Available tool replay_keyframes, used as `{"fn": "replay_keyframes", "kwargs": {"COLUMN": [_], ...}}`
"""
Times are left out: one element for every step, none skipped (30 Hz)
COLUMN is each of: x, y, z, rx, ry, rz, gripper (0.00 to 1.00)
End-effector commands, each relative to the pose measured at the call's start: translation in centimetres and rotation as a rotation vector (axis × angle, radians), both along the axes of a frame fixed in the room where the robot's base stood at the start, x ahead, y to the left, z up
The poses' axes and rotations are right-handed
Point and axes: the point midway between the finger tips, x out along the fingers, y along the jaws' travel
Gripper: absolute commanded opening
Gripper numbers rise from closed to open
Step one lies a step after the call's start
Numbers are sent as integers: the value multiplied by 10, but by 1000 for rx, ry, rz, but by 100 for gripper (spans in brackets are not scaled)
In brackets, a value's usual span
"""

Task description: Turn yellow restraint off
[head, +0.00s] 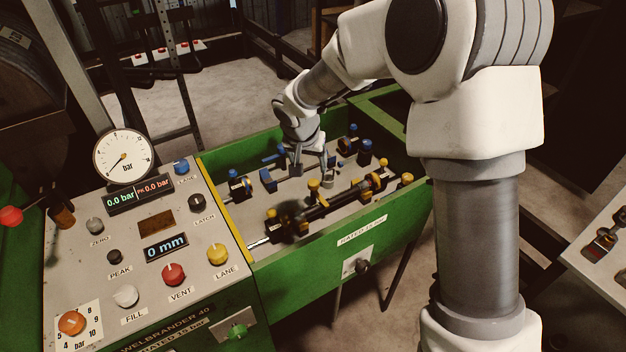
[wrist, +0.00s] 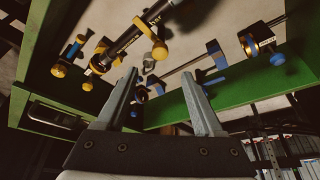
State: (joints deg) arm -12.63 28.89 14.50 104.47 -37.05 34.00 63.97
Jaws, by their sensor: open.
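Yellow fittings sit along a black hose assembly (head: 325,205) in the green trough. A yellow knob (head: 313,185) stands up near its middle. In the wrist view a yellow lever-like piece (wrist: 158,47) with a round end lies beside the black hose (wrist: 132,38), just beyond my fingertips. I cannot tell which yellow part is the restraint or how it is set. My gripper (head: 309,164) is inside the trough, above and behind the hose assembly. In the wrist view my gripper (wrist: 158,76) has its fingers wide apart with nothing between them.
Blue fittings (head: 268,179) stand along a second line behind the yellow one. The green trough wall (head: 340,245) runs along the front. A control panel (head: 190,230) at left carries a gauge (head: 123,157), a yellow LANE knob (head: 217,254) and a red VENT knob (head: 173,274).

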Motion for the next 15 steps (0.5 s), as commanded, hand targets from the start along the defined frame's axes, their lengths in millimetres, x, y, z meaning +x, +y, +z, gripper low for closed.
{"fn": "replay_keyframes", "kwargs": {"x": [4, 6, 9, 12, 14, 17, 20, 21, 24, 25, 27, 30, 31, 32, 33], "y": [-1, -2, -2, -3, -3, -4, -4, -5, -5, -6, -6, -6, -6, -6, -7], "z": [-13, -19, -27, -33, -38, -46, -51, -56, -62, -66, -70, -74, -77, -80, -83], "rx": [-2, -1, -1, -2, -1, -2, -1, -2, -2, -1, 0, 0, 0, -1, -1], "ry": [4, 5, 4, 4, 4, 3, 3, 3, 3, 3, 3, 1, 1, 2, 1], "rz": [1, 0, 1, 1, -1, 0, 1, 0, 0, -1, 0, 1, 1, 0, 0], "gripper": [69, 69, 69, 69, 69, 69, 69, 69, 69, 69, 69, 69, 69, 69, 69]}}
